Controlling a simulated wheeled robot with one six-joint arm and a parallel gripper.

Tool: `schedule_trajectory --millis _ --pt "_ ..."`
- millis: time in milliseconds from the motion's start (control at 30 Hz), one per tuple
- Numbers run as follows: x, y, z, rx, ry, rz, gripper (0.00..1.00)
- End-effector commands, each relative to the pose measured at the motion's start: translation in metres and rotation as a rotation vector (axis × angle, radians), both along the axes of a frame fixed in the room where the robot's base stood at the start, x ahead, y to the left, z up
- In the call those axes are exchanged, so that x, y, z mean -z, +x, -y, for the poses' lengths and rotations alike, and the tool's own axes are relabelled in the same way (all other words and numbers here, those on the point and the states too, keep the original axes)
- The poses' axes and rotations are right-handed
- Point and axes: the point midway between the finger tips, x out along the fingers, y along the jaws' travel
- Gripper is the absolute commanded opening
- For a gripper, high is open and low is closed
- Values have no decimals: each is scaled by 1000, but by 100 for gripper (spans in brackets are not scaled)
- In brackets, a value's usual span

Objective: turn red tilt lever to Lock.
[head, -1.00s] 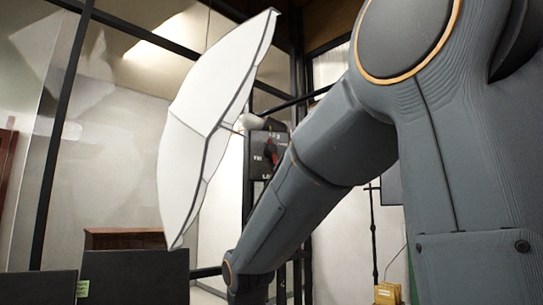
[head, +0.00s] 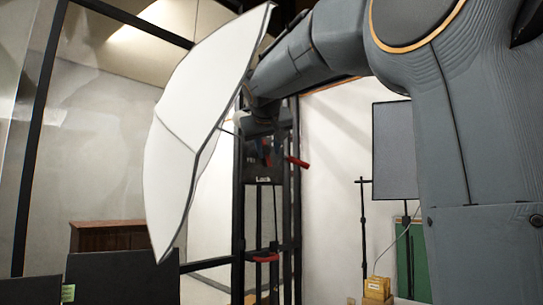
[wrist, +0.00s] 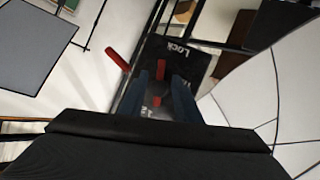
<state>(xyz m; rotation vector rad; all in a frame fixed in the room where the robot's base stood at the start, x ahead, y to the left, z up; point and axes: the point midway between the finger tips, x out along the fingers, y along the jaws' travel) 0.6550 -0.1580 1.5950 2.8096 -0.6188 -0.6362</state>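The black control box (head: 264,172) stands upright on a dark stand, with a white "Lock" label (head: 263,180) low on its face. In the wrist view the box (wrist: 195,62) is turned, and its "Lock" label (wrist: 176,47) lies beyond my fingertips. A red lever (wrist: 158,75) on the face shows between the fingers of my gripper (wrist: 160,80). The fingers are apart with a visible gap; whether either touches the lever, I cannot tell. Another red handle (head: 298,162) sticks out at the box's right side; it also shows in the wrist view (wrist: 118,60).
A large white umbrella (head: 190,135) stands close to the left of the box. A red-tipped part (head: 264,256) sits lower on the stand. A grey panel on a stand (head: 395,150) and a yellow box (head: 377,288) are at the right. Dark panels (head: 120,280) are at the lower left.

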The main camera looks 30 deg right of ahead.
Motion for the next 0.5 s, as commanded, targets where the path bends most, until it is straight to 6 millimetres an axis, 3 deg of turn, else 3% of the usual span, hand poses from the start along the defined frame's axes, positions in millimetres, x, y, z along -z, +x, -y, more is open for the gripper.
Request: schedule_trajectory --millis 233,500 --pt "13 30 15 -2 0 -4 30" --pt "19 42 21 -2 0 -2 30"
